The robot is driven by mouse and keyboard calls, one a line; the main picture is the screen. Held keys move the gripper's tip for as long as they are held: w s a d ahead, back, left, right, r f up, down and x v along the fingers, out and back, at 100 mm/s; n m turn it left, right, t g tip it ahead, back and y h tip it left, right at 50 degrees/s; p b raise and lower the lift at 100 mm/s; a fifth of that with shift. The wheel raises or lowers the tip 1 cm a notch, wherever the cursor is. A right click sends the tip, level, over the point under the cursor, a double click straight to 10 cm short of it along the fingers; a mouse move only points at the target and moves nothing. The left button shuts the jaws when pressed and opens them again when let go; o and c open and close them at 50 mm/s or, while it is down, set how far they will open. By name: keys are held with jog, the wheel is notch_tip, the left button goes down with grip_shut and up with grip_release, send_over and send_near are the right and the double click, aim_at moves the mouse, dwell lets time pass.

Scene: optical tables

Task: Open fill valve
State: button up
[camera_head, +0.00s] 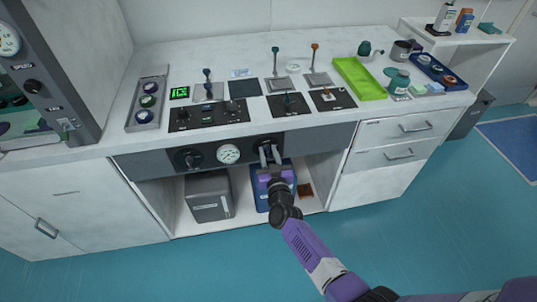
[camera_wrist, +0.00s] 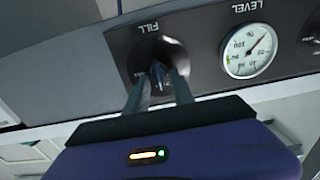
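The fill valve is a dark round knob (camera_wrist: 159,74) on a black plate marked FILL in the wrist view. It sits on the dark front panel under the worktop, to the right of a round white gauge (camera_head: 228,154) in the head view. My gripper (camera_head: 268,152) is at this knob. In the wrist view my gripper (camera_wrist: 160,76) has its two fingers apart, one on each side of the knob's raised grip. Contact between the fingers and the grip cannot be made out. The fingers partly hide the knob.
The gauge, marked LEVEL (camera_wrist: 248,50), is close beside the knob. Another dark knob (camera_head: 188,160) is at the panel's left. Below, a grey box (camera_head: 209,197) and a blue container (camera_head: 260,195) stand in the open bay. Levers and a green tray (camera_head: 360,79) are on the worktop.

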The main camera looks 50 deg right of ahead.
grip_shut()
dwell(0.4)
jog(key=m+b, duration=0.1)
jog(key=m, duration=0.3)
jog(key=m+b, duration=0.1)
jog(key=m, duration=0.3)
jog(key=m+b, duration=0.2)
jog(key=m, duration=0.3)
jog(key=shift+s+d+f, duration=0.25)
jog(key=shift+d+f, duration=0.15)
jog(key=m+b, duration=0.1)
jog(key=m, duration=0.3)
jog(key=shift+s+f+m, duration=0.1)
jog(key=shift+f+m, duration=0.05)
jog(key=shift+m, duration=0.25)
jog(key=shift+d+b, duration=0.1)
jog(key=shift+b, duration=0.2)
